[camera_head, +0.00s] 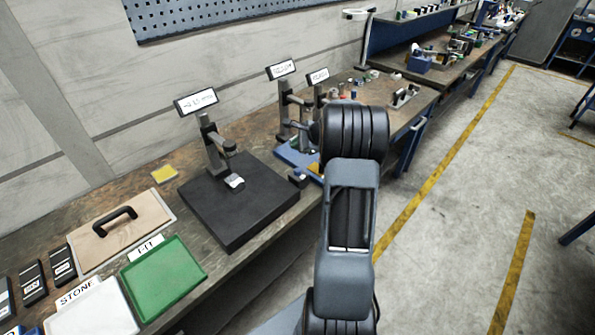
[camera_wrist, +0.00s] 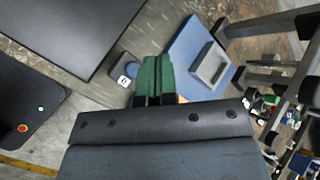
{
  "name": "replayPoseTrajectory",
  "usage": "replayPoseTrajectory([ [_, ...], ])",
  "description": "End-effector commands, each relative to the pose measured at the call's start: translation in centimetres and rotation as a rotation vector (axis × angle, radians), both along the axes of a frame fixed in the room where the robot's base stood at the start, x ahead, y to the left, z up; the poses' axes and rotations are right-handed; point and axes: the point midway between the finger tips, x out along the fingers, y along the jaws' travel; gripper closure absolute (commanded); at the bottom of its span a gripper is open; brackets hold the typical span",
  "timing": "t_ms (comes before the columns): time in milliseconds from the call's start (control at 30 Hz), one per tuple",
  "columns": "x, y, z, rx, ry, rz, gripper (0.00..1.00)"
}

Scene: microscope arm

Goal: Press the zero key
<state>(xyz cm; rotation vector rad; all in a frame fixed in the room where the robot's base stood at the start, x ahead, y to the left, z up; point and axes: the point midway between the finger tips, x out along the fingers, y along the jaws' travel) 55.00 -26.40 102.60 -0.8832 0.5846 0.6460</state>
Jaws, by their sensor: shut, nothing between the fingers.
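The zero key (camera_wrist: 124,80) is a small white key with a dark mark, on a small dark box (camera_wrist: 128,70) in the wrist view. The box also shows in the head view (camera_head: 298,181), beside the right corner of the black plate. My gripper (camera_wrist: 157,58) has green fingers, closed together with nothing between them. In the wrist view its fingertips appear just right of the key box; their height above the bench is unclear. In the head view my arm hides the gripper.
A black plate (camera_head: 225,222) carries a stand with a tilted display (camera_head: 196,101). A blue base (camera_wrist: 188,52) with a grey block (camera_wrist: 210,66) lies right of the fingers. More display stands (camera_head: 281,69) rise behind. A green tray (camera_head: 163,278) lies front left.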

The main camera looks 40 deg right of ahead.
Motion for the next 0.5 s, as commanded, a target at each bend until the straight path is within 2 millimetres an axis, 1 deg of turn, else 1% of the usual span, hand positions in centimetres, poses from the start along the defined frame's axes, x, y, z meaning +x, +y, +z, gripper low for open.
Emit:
replayPoseTrajectory([
  [267,0.0,0.0,-2.7,0.000,0.002,0.001,1.00],
  [500,0.0,0.0,-5.8,0.002,0.001,0.001,1.00],
])
